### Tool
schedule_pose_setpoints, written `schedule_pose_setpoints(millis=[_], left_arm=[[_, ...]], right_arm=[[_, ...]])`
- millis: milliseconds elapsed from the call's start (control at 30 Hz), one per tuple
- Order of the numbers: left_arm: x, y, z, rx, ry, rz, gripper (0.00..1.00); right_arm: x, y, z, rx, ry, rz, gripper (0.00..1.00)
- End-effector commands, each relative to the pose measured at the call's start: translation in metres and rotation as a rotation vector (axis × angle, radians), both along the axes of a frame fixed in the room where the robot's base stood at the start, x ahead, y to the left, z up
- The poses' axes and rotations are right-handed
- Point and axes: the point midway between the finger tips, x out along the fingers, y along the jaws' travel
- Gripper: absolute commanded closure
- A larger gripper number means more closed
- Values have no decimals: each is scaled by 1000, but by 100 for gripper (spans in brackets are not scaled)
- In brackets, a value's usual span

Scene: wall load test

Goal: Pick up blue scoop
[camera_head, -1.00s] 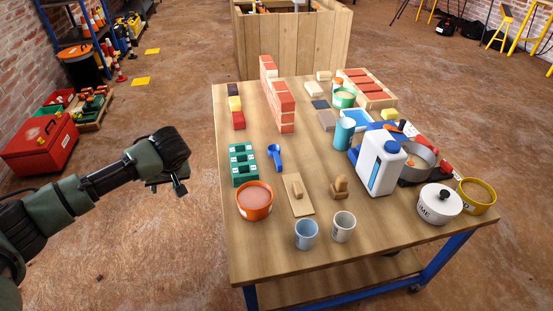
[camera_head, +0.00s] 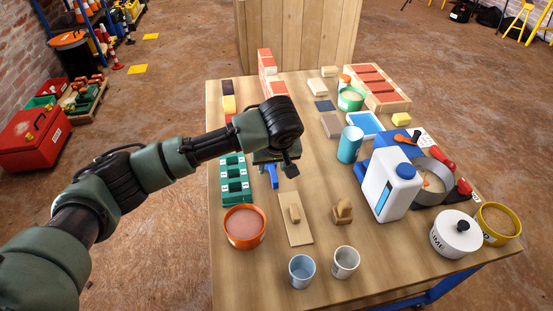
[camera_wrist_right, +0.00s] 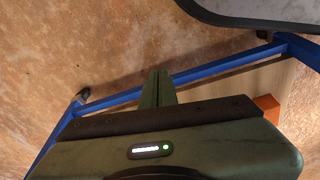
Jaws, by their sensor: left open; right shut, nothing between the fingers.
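The blue scoop (camera_head: 273,178) lies on the wooden table (camera_head: 340,260), right of the green block tray (camera_head: 235,180). Only part of it shows in the head view; my left wrist and gripper hide the rest. My left gripper (camera_head: 279,169) is open and hangs over the scoop, with its fingers pointing down. I cannot tell whether the fingers touch it. My right gripper (camera_wrist_right: 157,88) is shut and empty in the right wrist view, by the blue table frame (camera_wrist_right: 190,75) above the brown floor.
Near the scoop are an orange bucket (camera_head: 245,227), a wooden float (camera_head: 297,228) and two cups (camera_head: 302,270) (camera_head: 346,262). A brick wall (camera_head: 268,76) stands behind my left wrist. A white jug (camera_head: 386,190) and a white pot (camera_head: 456,236) are on the right.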

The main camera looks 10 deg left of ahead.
Motion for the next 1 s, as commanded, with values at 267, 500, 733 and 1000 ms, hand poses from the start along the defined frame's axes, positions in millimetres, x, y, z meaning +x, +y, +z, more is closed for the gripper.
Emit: schedule_pose_setpoints(millis=[267, 500, 733, 1000], left_arm=[[8, 1, -23, 0, 2, -3, 58], [19, 1, -51, 1, 0, -2, 58], [28, 3, -72, -2, -1, -4, 58], [28, 4, -73, -1, 0, -5, 64]], right_arm=[[7, 1, 15, 1, -10, -2, 100], [17, 2, 42, 3, -27, -5, 100], [21, 2, 66, 4, -38, -7, 100], [21, 2, 68, 2, -37, -7, 100]])
